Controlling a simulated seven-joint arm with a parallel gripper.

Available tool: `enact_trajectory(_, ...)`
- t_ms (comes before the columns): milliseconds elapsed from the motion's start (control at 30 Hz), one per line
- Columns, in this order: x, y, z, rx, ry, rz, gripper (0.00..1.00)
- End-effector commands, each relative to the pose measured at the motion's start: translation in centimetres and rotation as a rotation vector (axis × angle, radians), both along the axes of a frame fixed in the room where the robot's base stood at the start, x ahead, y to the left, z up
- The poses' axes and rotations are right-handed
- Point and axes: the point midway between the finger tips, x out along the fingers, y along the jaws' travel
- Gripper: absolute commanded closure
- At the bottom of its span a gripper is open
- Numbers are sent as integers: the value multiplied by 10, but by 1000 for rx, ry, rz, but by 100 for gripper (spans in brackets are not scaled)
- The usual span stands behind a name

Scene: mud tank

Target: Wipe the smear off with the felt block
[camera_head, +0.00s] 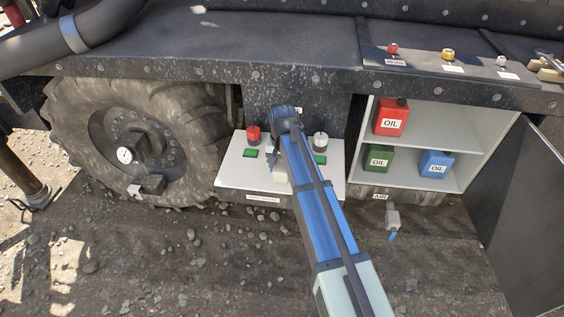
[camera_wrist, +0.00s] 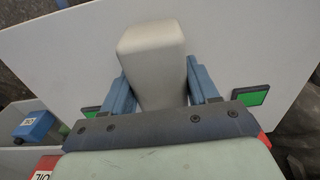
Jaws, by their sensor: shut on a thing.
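The pale grey felt block (camera_wrist: 152,52) is between the two blue fingers of my gripper (camera_wrist: 160,80) in the wrist view. My gripper (camera_head: 272,160) is shut on it. In the head view the block (camera_head: 281,181) shows partly beside my arm, over the white panel (camera_head: 235,183). I cannot tell whether the block touches the panel. No smear can be made out on the visible parts of the panel; my arm and the block hide its middle.
A red knob (camera_head: 253,136) and a grey-white knob (camera_head: 320,141) stand on the panel, with green squares (camera_head: 250,153) nearby. A shelf (camera_head: 437,114) with red (camera_head: 390,117), green (camera_head: 378,158) and blue (camera_head: 436,163) oil cans is right. A big wheel (camera_head: 140,140) is left.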

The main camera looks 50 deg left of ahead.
Motion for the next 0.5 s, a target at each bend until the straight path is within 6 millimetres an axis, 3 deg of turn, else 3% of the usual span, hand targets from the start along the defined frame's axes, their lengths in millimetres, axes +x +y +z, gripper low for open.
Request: enact_trajectory(500, -22, -19, 0, -1, 4, 4, 100)
